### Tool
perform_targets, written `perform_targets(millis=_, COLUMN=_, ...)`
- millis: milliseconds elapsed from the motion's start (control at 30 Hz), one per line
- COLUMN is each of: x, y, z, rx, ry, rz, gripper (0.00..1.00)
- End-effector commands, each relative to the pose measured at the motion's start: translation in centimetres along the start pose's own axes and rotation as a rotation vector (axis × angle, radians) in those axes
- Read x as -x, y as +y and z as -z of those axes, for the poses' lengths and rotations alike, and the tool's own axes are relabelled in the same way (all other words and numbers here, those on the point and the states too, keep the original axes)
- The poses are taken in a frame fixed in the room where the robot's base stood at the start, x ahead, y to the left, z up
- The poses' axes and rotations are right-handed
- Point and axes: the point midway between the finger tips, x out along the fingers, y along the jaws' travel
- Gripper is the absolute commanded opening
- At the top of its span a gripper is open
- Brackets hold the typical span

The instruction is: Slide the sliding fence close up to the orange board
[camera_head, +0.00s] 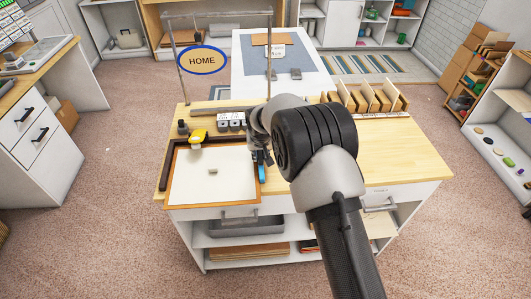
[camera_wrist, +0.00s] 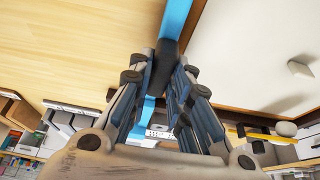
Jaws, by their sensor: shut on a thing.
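A blue strip, which I take for the sliding fence (camera_wrist: 179,22), runs away between my fingers in the wrist view. Its blue end (camera_head: 262,174) shows below the fingers in the head view, by the tray's right edge. My gripper (camera_wrist: 164,72) is shut on the fence's dark upright grip (camera_wrist: 165,58). In the head view my gripper (camera_head: 262,157) is low over the bench, partly hidden by my arm. A brown-framed tray (camera_head: 234,206) with a cream floor lies left of the fence.
A small grey block (camera_head: 213,171) lies on the cream floor. A yellow object (camera_head: 198,136) is at the tray's back left. Labelled grey blocks (camera_head: 230,121) stand behind it. A rack of brown boards (camera_head: 365,98) stands back right. Bare bench top (camera_head: 400,150) is right of my arm.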

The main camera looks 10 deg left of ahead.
Motion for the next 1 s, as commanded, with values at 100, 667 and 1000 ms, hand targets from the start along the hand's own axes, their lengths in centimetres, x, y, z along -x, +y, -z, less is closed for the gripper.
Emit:
perform_targets(millis=100, x=0.0, y=0.0, z=0.1, rx=0.0, ry=0.002, rz=0.001, gripper=0.19)
perform_targets(millis=667, x=0.0, y=0.0, z=0.0, rx=0.0, ry=0.001, rz=0.0, gripper=0.38)
perform_targets(millis=1000, x=4.4, y=0.0, z=0.2, rx=0.0, ry=0.004, rz=0.001, gripper=0.38)
